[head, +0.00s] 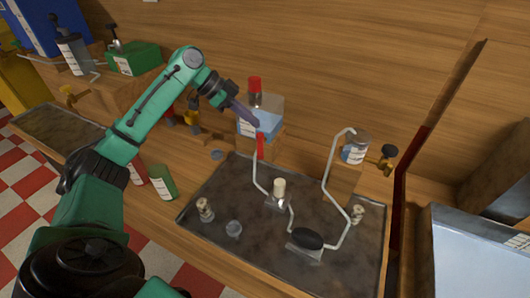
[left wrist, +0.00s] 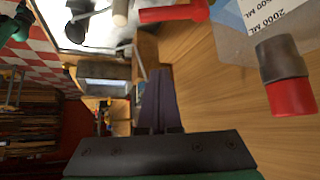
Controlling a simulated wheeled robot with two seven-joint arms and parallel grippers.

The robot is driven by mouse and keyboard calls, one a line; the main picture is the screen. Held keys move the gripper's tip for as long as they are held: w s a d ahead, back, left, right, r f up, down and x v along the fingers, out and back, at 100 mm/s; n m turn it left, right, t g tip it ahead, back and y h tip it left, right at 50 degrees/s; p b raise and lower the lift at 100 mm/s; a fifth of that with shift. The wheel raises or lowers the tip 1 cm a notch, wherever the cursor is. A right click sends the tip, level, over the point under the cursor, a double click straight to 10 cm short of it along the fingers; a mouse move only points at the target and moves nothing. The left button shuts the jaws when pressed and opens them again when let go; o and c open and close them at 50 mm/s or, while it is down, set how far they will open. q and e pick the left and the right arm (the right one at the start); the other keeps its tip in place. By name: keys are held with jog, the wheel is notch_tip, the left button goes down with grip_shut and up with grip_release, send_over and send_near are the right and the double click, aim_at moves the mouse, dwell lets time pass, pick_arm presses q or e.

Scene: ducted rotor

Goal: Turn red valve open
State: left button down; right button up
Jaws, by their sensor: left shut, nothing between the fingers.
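A red valve handle (head: 260,146) stands upright at the front of the clear container (head: 273,104), where a white tube starts; it also shows at the top of the left wrist view (left wrist: 174,12). The container holds blue liquid, and a grey neck with a red cap (head: 254,83) rises behind my gripper. My left gripper (head: 254,119) is shut and empty, its purple fingers in front of the container, just above the red handle. The fingers also show in the left wrist view (left wrist: 158,88), apart from the handle and cap. My right gripper is out of view.
A dark metal tray (head: 262,252) holds white tubing, a black oval part (head: 307,239) and small fittings. A jar (head: 355,148) stands on a wooden block at right. A wooden wall rises behind.

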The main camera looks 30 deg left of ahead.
aim_at(262, 149)
pick_arm(q)
jog(key=a+f+p+x, duration=0.1)
jog(key=p+x, duration=0.2)
jog(key=x, duration=0.7)
jog(key=shift+s+a+f+p, duration=0.4)
jog(key=shift+s+a, duration=0.05)
jog(key=shift+a, duration=0.15)
jog(key=shift+s+a+f+p, duration=0.4)
jog(key=shift+s+a, duration=0.1)
jog(key=shift+a, duration=0.15)
jog(key=shift+w+d, duration=0.1)
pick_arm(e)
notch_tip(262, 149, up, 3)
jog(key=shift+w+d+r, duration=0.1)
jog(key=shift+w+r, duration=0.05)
pick_arm(q)
jog(key=shift+f, duration=0.1)
